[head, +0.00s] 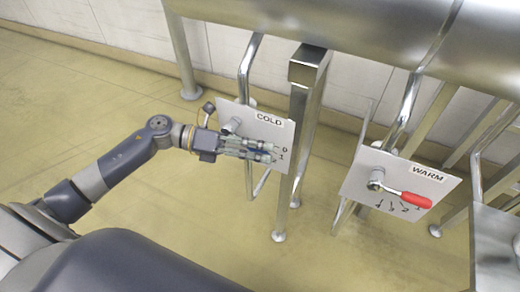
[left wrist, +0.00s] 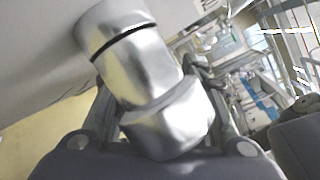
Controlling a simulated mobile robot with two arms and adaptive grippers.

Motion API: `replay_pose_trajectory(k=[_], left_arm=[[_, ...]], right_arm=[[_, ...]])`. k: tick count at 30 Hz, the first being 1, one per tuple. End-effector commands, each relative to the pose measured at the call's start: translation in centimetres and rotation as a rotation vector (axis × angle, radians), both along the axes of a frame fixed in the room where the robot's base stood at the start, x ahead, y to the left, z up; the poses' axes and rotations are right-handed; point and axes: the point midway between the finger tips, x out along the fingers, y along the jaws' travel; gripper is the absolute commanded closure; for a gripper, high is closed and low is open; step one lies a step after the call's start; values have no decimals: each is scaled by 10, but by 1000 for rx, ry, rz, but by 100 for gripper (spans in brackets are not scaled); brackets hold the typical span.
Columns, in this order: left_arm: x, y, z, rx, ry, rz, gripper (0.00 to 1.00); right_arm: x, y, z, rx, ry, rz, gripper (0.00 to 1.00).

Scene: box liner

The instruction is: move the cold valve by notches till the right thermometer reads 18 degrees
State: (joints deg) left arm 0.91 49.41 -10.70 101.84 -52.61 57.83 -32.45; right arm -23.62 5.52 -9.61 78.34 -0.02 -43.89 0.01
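The cold valve's white panel (head: 273,131), labelled COLD, stands left of centre in the head view, with marks 0 and 1 showing at its right edge. The metal valve hub (head: 232,126) sticks out of it. My left gripper (head: 268,152) is in front of the panel, just below the hub, fingers pointing right, covering the spot where a handle could lie. In the left wrist view the shiny metal hub (left wrist: 145,70) fills the middle, with dark finger parts on both sides. The fingertips' gap is hidden there. No thermometer is in view. My right gripper is not in view.
A second panel (head: 360,180), labelled WARM, stands to the right with a red-handled lever (head: 405,198) pointing right. A steel post (head: 300,125) stands between the panels. A large steel pipe (head: 330,30) runs overhead. The yellow floor (head: 90,100) at left is clear.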

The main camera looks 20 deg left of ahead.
Motion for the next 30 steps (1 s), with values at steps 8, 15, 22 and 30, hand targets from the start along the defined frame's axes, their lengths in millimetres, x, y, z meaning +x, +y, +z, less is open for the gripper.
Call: replay_pose_trajectory(k=[8, 15, 22, 30], left_arm=[[-1, 3, 0, 0, 1, 1, 62], [-11, 38, 4, 5, 5, 3, 62], [-25, 84, 12, 4, 4, 3, 62], [-34, 112, 18, 0, 1, 0, 62]], right_arm=[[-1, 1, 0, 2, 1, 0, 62], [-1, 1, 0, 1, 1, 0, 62], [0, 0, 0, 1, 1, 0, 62], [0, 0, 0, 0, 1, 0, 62]])
